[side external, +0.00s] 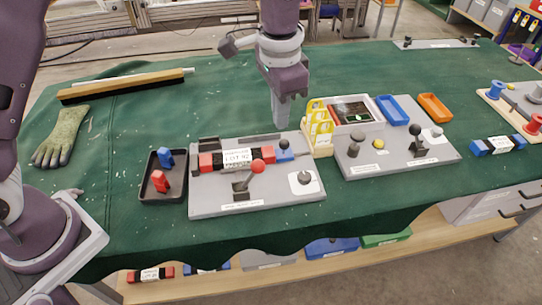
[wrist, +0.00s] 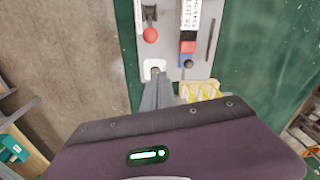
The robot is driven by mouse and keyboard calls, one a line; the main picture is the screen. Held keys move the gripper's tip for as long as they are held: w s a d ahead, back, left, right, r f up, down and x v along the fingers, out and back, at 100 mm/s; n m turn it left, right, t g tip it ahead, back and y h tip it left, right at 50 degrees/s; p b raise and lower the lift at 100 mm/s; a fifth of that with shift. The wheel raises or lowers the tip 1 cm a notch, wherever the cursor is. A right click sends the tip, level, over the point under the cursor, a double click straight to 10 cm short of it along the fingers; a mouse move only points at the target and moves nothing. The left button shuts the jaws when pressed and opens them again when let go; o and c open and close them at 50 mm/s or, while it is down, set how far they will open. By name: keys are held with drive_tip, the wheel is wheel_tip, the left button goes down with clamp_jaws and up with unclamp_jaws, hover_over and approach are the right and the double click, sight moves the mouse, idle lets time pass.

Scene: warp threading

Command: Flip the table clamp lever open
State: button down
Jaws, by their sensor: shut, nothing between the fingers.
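A lever with a red ball knob (side external: 258,166) rises at a tilt from a dark bracket (side external: 240,188) on the left grey board (side external: 215,200). The red ball (wrist: 150,35) also shows in the wrist view, beyond my fingertips. The board carries a white square plate with a small knob (side external: 304,180) at its right. My gripper (side external: 282,122) points down above the far side of this board, apart from the lever. In the wrist view my gripper (wrist: 157,78) has its fingers together and empty, and their tips overlap the white plate in the picture.
A red, white and black bar (side external: 238,158) lies along the board, with a blue piece and dark ball knob (side external: 284,145) beside it. Yellow holders (side external: 318,130) stand close to the right. A second grey board (side external: 395,155) has upright knobs. A dark tray (side external: 162,190) sits left.

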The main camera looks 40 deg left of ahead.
drive_tip(key=f, duration=0.1)
drive_tip(key=w+d+f, duration=0.1)
drive_tip(key=shift+d+f, duration=0.25)
drive_tip(key=shift+f, duration=0.05)
hover_over(249, 179)
drive_tip(key=w+d, duration=0.3)
drive_tip(key=w, duration=0.1)
wheel_tip(249, 179, down, 9)
drive_tip(key=shift+w+r, duration=0.15)
